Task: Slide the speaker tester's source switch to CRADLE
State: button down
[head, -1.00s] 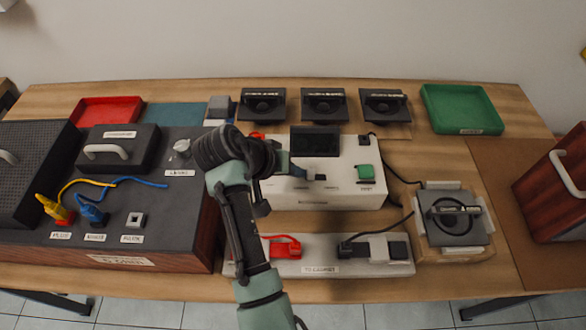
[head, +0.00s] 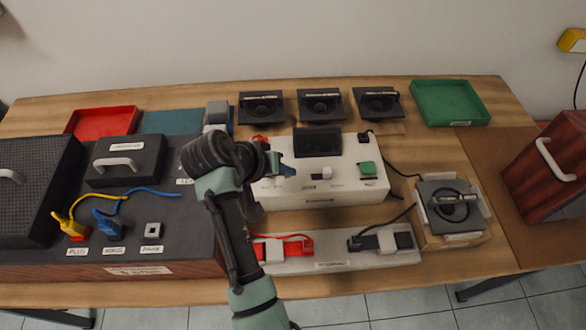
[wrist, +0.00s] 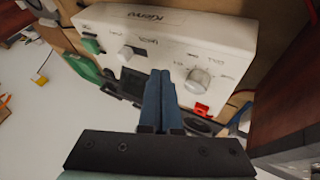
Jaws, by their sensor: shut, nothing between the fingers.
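The speaker tester is a white box (head: 335,188) in the middle of the table, with a dark screen. Its slide switch has a pale block-shaped knob (head: 321,172) on the front panel; the knob also shows in the wrist view (wrist: 132,52). The labels beside it are too small to read, so I cannot tell which position it marks. My gripper (head: 288,170) is left of the switch knob, apart from it. In the wrist view, my blue fingers (wrist: 160,78) are shut together and empty, between the switch knob and a round dial (wrist: 198,80).
A green button (head: 368,168) is right of the switch. A red part (wrist: 202,109) is beside the dial. A strip with red and black clips (head: 335,250) lies in front. A speaker in a cradle (head: 450,205) stands right. A dark console (head: 110,225) is left.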

jog(key=d+v, duration=0.1)
jog(key=v, duration=0.5)
jog(key=shift+s+r, duration=0.25)
jog(key=shift+r, duration=0.2)
jog(key=shift+a, duration=0.2)
